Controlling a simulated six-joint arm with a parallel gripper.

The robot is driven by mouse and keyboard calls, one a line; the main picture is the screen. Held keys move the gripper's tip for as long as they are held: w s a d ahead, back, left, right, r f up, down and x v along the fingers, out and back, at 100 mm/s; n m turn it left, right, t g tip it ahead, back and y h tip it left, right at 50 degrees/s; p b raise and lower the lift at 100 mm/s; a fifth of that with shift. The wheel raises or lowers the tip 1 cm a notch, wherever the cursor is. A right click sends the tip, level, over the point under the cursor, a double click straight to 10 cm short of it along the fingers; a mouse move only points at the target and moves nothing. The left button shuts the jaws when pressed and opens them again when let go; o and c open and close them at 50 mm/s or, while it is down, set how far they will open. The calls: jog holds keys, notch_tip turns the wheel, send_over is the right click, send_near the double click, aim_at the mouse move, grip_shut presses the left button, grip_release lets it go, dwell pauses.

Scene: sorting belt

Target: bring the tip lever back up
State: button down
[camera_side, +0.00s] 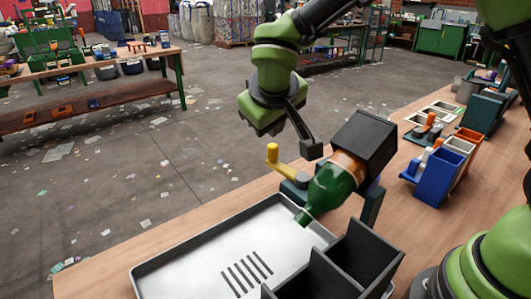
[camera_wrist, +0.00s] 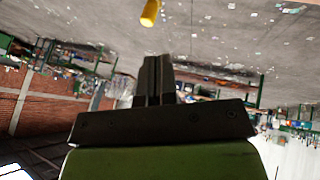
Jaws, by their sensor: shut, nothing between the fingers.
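The tip lever (camera_side: 286,168) is yellow with an upright knob at its outer end, and sticks out left from the tipper, lying low. Its yellow knob also shows in the wrist view (camera_wrist: 150,12), just beyond my fingertips and apart from them. The dark tipper box (camera_side: 372,138) is tilted down to the left on its stand. A green bottle (camera_side: 333,188) with an orange-brown band pokes out of it, neck down over the tray. My gripper (camera_wrist: 158,58) is shut and empty, above the knob; its fingers are hard to make out in the side view.
A grey metal tray (camera_side: 190,262) with slots lies below the bottle. Black bins (camera_side: 358,258) stand at its right front. Blue, white and orange bins (camera_side: 440,168) stand to the right on the wooden bench (camera_side: 130,250). Left of the lever is open air above the floor.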

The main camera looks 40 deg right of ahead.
notch_tip(320, 180, down, 5)
jog(key=w+a+n, duration=0.1)
jog(key=w+a, duration=0.2)
send_near(266, 160)
notch_tip(266, 160, down, 4)
jog(key=a, duration=0.3)
jog(key=shift+t, duration=0.4)
jog(key=shift+w+d, duration=0.3)
jog(key=shift+d, duration=0.4)
jog(key=shift+w+d, duration=0.25)
jog(key=shift+d, duration=0.4)
jog(key=shift+w+d, duration=0.3)
jog(key=shift+d, duration=0.4)
jog(key=shift+h, duration=0.3)
